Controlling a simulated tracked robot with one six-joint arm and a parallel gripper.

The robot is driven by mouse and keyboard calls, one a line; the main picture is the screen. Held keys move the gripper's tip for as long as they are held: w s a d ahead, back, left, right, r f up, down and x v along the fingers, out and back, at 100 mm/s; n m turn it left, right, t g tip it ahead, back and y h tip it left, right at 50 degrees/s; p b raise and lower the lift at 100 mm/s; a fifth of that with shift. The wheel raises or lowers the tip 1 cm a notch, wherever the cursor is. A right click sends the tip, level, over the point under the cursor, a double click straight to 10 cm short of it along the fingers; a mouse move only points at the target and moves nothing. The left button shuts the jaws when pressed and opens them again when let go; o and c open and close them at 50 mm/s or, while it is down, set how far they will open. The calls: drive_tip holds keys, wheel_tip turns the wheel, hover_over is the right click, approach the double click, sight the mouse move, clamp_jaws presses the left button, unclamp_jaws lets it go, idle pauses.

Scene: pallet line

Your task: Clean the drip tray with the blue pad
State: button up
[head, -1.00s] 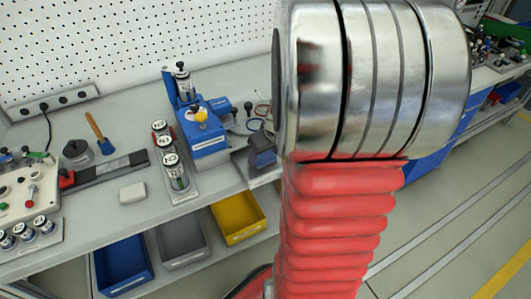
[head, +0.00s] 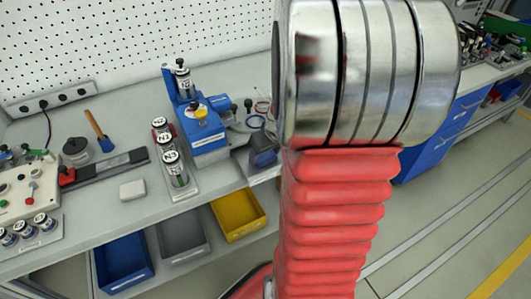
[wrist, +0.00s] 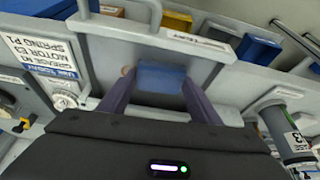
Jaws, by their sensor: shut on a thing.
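In the wrist view, my gripper (wrist: 158,92) has its two purple-grey fingers shut on the blue pad (wrist: 161,78). The pad lies between the fingertips, over the grey drip tray (wrist: 155,48). I cannot tell whether the pad touches the tray floor. A small brownish spot (wrist: 127,71) shows beside the left finger. In the head view, my arm hides much of this area. A dark and blue shape (head: 263,156) shows just left of the arm, but its identity is unclear.
In the head view, a blue press-like fixture (head: 205,130) and several labelled cylinders (head: 172,160) stand left of my arm. Yellow (head: 238,214), grey (head: 183,243) and blue (head: 122,262) bins sit below the bench. A white block (head: 132,190) lies on the bench.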

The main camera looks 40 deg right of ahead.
drive_tip(key=shift+s+d+r, duration=0.1)
drive_tip(key=shift+s+d, duration=0.15)
drive_tip(key=shift+d, duration=0.65)
drive_tip(key=shift+s+d, duration=0.25)
drive_tip(key=shift+d, duration=0.6)
drive_tip(key=shift+d, duration=0.1)
drive_tip(key=shift+s+d, duration=0.3)
drive_tip(key=shift+d, duration=0.65)
drive_tip(key=shift+s+d, duration=0.3)
drive_tip(key=shift+d, duration=0.6)
drive_tip(key=shift+w+a+r, duration=0.1)
drive_tip(key=shift+w+a, duration=0.1)
drive_tip(key=shift+a, duration=0.45)
drive_tip(key=shift+w+a+f, duration=0.1)
drive_tip(key=shift+w+a, duration=0.1)
drive_tip(key=shift+a, duration=0.45)
drive_tip(key=shift+w+a+r, duration=0.1)
drive_tip(key=shift+w+a, duration=0.1)
drive_tip(key=shift+a, duration=0.45)
drive_tip(key=shift+a, duration=0.1)
